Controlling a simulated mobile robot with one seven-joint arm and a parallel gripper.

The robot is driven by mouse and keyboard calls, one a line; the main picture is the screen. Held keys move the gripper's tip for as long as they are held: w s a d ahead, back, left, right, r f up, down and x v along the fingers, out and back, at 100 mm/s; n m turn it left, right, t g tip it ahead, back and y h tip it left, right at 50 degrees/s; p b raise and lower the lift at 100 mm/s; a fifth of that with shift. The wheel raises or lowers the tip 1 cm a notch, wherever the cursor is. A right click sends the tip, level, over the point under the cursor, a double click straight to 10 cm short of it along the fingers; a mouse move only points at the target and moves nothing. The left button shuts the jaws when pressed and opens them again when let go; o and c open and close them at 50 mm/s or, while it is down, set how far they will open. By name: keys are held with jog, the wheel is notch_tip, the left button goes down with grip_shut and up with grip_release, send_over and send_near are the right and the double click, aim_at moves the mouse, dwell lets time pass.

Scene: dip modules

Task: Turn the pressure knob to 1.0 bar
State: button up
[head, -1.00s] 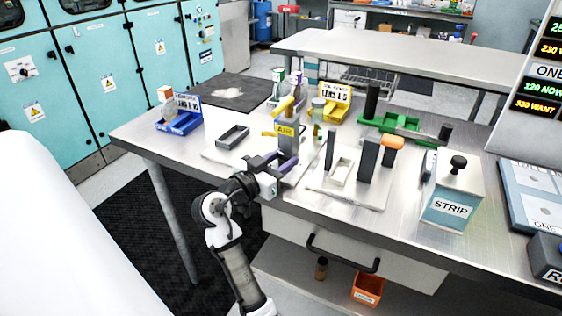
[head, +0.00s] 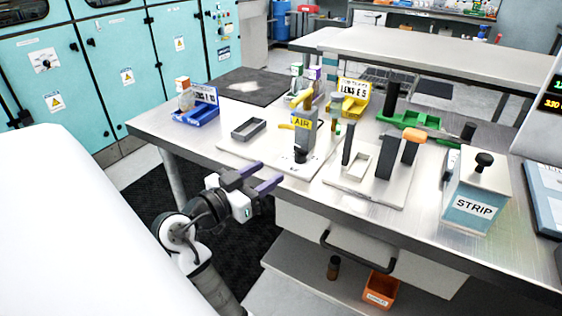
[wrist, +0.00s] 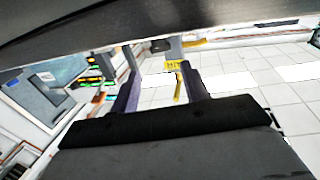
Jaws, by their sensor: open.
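The grey air unit (head: 303,136) with a yellow AIR label stands on a pale plate on the bench. A small black knob (head: 300,155) sits low on its front; I take it to be the pressure knob. Its setting and any gauge reading are too small to read. My gripper (head: 268,175), with purple fingers, is open and empty in front of the bench edge, to the left of the knob and apart from it. In the wrist view, the yellow AIR label (wrist: 174,65) appears beyond the fingers, with a dark shape, perhaps the knob (wrist: 160,46), close by.
A grey tray (head: 249,129) lies left of the air unit. A second plate with dark posts and an orange-topped lever (head: 414,136) stands to the right, then the STRIP box (head: 476,195). A drawer handle (head: 357,252) juts out below the bench.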

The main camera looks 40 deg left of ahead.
aim_at(300, 153)
jog(key=s, duration=0.2)
jog(key=shift+s, duration=0.4)
jog(key=shift+o, duration=1.2)
jog(key=shift+w+d+r+p, duration=0.1)
jog(key=shift+w+r+p, duration=0.05)
jog(key=shift+r+p, duration=0.2)
jog(key=shift+w+d+r+n+g+y+p, duration=1.05)
jog(key=shift+d+r+n+g+y+p, duration=1.3)
jog(key=shift+p, duration=3.4)
jog(key=shift+m+g+h, duration=0.25)
jog(key=shift+m, duration=0.3)
jog(key=p+x, duration=0.1)
jog(key=x, duration=0.3)
jog(key=p+x, duration=0.1)
jog(key=x, duration=0.3)
jog(key=p+x, duration=0.1)
jog(key=x, duration=0.4)
jog(key=shift+a+f, duration=0.1)
jog(key=shift+a, duration=0.3)
